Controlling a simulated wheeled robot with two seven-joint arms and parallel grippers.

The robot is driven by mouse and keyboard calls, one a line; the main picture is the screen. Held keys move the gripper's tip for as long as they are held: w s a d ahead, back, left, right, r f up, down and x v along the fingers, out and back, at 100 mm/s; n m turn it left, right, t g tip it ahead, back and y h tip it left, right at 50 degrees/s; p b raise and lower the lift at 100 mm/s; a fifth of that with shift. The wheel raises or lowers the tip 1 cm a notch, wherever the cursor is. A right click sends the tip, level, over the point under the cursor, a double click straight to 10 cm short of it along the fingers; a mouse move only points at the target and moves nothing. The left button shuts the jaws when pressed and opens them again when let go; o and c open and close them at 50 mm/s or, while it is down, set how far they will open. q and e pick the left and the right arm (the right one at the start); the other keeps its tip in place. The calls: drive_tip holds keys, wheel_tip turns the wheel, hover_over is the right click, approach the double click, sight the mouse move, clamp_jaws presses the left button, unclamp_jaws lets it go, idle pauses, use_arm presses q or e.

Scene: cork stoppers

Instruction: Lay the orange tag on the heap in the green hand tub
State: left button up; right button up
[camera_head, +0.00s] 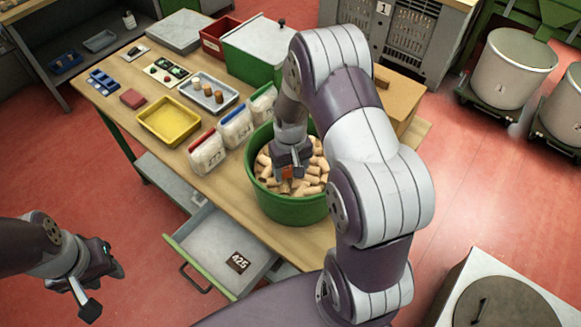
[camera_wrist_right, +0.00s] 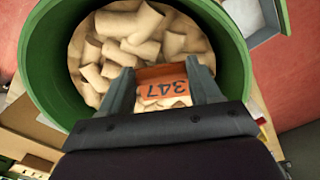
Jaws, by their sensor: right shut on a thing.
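The orange tag (camera_wrist_right: 176,84), marked 347, sits between the fingers of my right gripper (camera_wrist_right: 164,84), which is shut on it. In the head view the tag (camera_head: 287,172) shows as a small orange patch below the right gripper (camera_head: 290,162). The green hand tub (camera_head: 288,211) stands at the table's near right side. It holds a heap of corks (camera_head: 309,183), also seen in the right wrist view (camera_wrist_right: 138,35). The tag is over the heap; I cannot tell whether it touches the corks. My left gripper (camera_head: 102,284) is open and empty, away from the table at lower left.
Several white bins with coloured edges, one with a red edge (camera_head: 206,154), stand left of the tub. A yellow tray (camera_head: 169,121) and a grey tray (camera_head: 208,93) lie further left. An open drawer (camera_head: 222,250) juts out below the table. A green box (camera_head: 258,50) stands behind.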

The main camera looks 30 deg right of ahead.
drive_tip(key=shift+f+b, duration=0.4)
drive_tip(key=shift+f, duration=0.25)
drive_tip(key=o, duration=1.1)
drive_tip(key=shift+r, duration=0.2)
wheel_tip(320, 180, up, 12)
drive_tip(key=b, duration=0.3)
drive_tip(key=shift+r, duration=0.2)
